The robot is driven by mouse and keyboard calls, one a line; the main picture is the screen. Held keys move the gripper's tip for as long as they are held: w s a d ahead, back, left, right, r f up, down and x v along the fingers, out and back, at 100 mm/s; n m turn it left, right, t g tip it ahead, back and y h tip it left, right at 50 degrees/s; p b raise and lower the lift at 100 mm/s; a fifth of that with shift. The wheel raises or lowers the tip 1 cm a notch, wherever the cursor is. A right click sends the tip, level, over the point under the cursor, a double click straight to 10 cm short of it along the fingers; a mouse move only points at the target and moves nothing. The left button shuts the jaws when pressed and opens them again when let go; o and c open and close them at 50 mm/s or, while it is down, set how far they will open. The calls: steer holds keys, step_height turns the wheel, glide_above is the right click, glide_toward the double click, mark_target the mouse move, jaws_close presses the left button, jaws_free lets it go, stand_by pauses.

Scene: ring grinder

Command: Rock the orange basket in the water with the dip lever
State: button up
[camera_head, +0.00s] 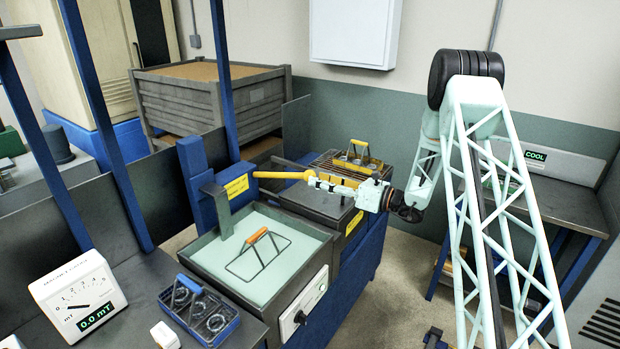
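The orange basket (257,237) is in the water (236,285) of the grey tank (282,311). Its orange grip and dark wire handle show above the pale green surface; its lower part cannot be made out. The yellow dip lever (279,175) runs sideways behind the tank, from a post with a yellow label on the left to my gripper on the right. My gripper (314,179) is at the lever's right end, and its fingertips overlap that end in this view. Whether the fingers are closed around it is too small to tell.
A yellow-handled basket (357,160) stands on a rack behind. A blue tray with rings (199,312) and a dial gauge (80,294) are at the front left. A black knob (300,317) is on the tank front. Blue posts (107,120) rise at the left.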

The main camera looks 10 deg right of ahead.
steer(key=shift+x, duration=2.35)
